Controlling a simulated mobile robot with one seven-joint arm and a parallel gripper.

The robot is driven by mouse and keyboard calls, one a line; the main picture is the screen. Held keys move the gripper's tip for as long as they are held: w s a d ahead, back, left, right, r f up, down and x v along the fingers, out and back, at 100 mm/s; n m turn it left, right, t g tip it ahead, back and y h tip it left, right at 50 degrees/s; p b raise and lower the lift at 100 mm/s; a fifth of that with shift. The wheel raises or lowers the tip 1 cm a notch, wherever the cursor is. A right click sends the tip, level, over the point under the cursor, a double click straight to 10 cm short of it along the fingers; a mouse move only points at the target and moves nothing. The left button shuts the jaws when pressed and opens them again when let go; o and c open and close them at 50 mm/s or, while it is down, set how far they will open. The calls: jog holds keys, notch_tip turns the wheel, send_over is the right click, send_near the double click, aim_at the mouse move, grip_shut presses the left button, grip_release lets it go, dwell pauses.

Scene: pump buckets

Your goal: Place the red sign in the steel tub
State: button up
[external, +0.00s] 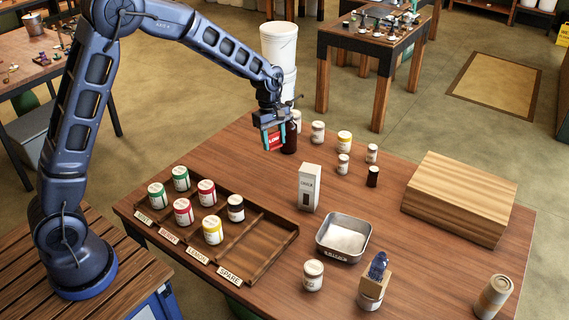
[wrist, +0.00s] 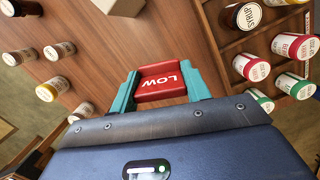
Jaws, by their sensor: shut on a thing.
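The red sign (external: 272,140), marked LOW, is held up over the far left part of the table. It also shows in the wrist view (wrist: 161,82), between the two teal fingers. My gripper (external: 275,134) is shut on it, with a finger at each side. The steel tub (external: 325,246) stands on the front middle of the table, to the right of and nearer than the gripper. It is open on top with something white inside. The tub does not show in the wrist view.
A dark brown bottle (external: 290,140) stands close beside the sign. A white carton (external: 309,187) stands between gripper and tub. A divided wooden rack (external: 262,255) holds several jars at left. A wooden box (external: 458,208) is at right. A jar (external: 313,275) stands before the tub.

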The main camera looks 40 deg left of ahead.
jog(key=s+d+m, duration=0.2)
jog(key=d+m, duration=0.1)
jog(key=d, duration=1.3)
jog(key=m, duration=0.2)
send_over(343, 245)
jog(key=shift+g, duration=0.3)
notch_tip(343, 245, down, 20)
jog(key=shift+w+a+r, duration=0.1)
jog(key=shift+w+r, duration=0.05)
jog(key=o, duration=1)
jog(key=shift+c, duration=0.2)
